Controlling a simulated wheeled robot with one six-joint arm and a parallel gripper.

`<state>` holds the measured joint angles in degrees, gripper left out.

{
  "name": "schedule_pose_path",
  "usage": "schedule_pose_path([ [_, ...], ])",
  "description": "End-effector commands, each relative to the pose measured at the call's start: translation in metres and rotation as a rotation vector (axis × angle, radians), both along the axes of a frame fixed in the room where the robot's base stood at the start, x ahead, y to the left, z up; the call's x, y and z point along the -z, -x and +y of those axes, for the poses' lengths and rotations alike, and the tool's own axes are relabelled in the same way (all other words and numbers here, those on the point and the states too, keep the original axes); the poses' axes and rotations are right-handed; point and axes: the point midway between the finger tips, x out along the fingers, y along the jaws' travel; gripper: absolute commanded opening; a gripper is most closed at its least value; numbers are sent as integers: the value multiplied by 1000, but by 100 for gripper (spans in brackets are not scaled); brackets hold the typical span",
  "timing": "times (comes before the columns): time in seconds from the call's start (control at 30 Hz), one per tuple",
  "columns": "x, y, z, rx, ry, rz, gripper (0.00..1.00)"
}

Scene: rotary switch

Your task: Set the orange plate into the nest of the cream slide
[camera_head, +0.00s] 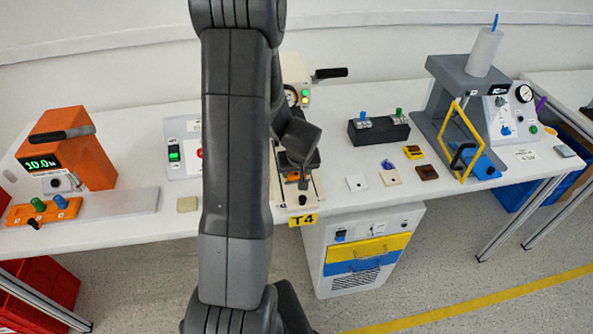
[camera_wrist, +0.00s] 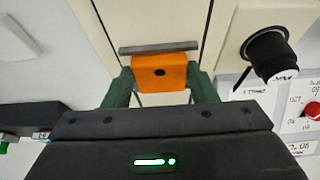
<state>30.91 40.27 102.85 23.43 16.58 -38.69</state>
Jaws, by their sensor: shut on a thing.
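The orange plate (camera_wrist: 160,82) has a dark round hole and sits between the two green fingers of my gripper (camera_wrist: 160,73) in the wrist view. My gripper is shut on it from both sides. In the head view a small orange piece of the plate (camera_head: 293,177) shows below my dark gripper (camera_head: 298,166). The cream slide (camera_head: 311,203) lies under and in front of it, near the T4 label. In the wrist view a cream surface (camera_wrist: 150,22) with a grey bar (camera_wrist: 158,47) lies just beyond the plate. The nest cannot be made out, and I cannot tell whether the plate touches the slide.
A black knob (camera_wrist: 268,50) stands right of the plate in the wrist view. A press with a black lever (camera_head: 331,73) rises behind my gripper. Small pale, yellow and brown blocks (camera_head: 427,173) lie to the right. My arm hides part of the table.

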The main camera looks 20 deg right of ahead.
Motion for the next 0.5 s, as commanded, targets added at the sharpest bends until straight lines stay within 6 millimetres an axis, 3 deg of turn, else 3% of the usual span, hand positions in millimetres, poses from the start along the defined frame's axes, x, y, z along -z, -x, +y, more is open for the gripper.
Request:
schedule_pose_path([
  [0.07, 4, 0, 0, 0, 0, 0, 30],
  [0.1, 2, 0, 0, 0, 0, 0, 58],
  [0.2, 2, 0, 0, 0, 0, 0, 74],
  [0.5, 1, 0, 0, 0, 0, 0, 74],
])
